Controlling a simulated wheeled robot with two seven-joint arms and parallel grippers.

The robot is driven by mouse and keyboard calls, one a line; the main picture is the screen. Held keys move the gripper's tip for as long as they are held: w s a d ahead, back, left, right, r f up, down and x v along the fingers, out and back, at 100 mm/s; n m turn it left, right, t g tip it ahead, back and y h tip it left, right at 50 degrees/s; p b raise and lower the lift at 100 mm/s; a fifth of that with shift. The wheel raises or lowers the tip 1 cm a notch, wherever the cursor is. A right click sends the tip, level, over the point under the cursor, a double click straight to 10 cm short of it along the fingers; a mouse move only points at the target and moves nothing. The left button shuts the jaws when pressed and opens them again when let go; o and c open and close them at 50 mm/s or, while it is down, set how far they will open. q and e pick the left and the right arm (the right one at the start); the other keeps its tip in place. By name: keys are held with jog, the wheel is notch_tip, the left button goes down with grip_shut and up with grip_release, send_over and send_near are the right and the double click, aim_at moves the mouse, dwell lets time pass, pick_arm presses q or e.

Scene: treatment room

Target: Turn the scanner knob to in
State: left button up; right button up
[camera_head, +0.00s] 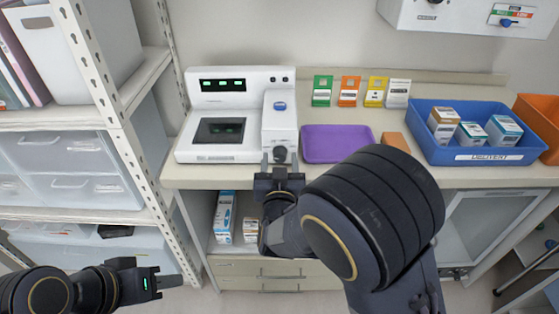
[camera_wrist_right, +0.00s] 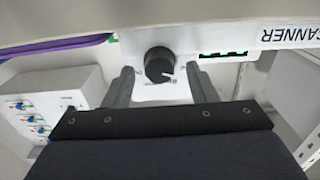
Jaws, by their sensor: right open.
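The white scanner (camera_head: 222,152) stands on the counter at the left, with a dark screen and green lights. Its black round knob (camera_head: 280,154) is on the front of its right-hand part. In the right wrist view the knob (camera_wrist_right: 158,62) shows a white pointer mark at its lower right; the small labels around it are too small to read. My right gripper (camera_head: 279,168) is open right in front of the knob. In the wrist view its two fingers stand either side of the knob, with gaps visible. My left gripper (camera_head: 158,283) is low at the left, away from the counter.
A purple tray (camera_head: 336,144), an orange block (camera_head: 395,141) and a blue delivery bin (camera_head: 478,157) with boxes sit right of the scanner. Coloured cards (camera_head: 348,92) stand behind. A metal shelf rack (camera_head: 117,105) is close on the left.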

jog(key=shift+c, duration=0.2)
jog(key=c, duration=0.9)
jog(key=shift+f+m+b, duration=0.15)
jog(key=shift+m+b, duration=0.15)
jog(key=shift+b, duration=0.3)
jog(key=m+b, duration=0.5)
jog(key=b, duration=0.2)
jog(key=shift+d+f, duration=0.15)
jog(key=shift+m+b, duration=1.5)
jog(key=shift+m, duration=0.1)
jog(key=shift+r, duration=0.2)
jog(key=o, duration=0.9)
jog(key=shift+o, duration=0.2)
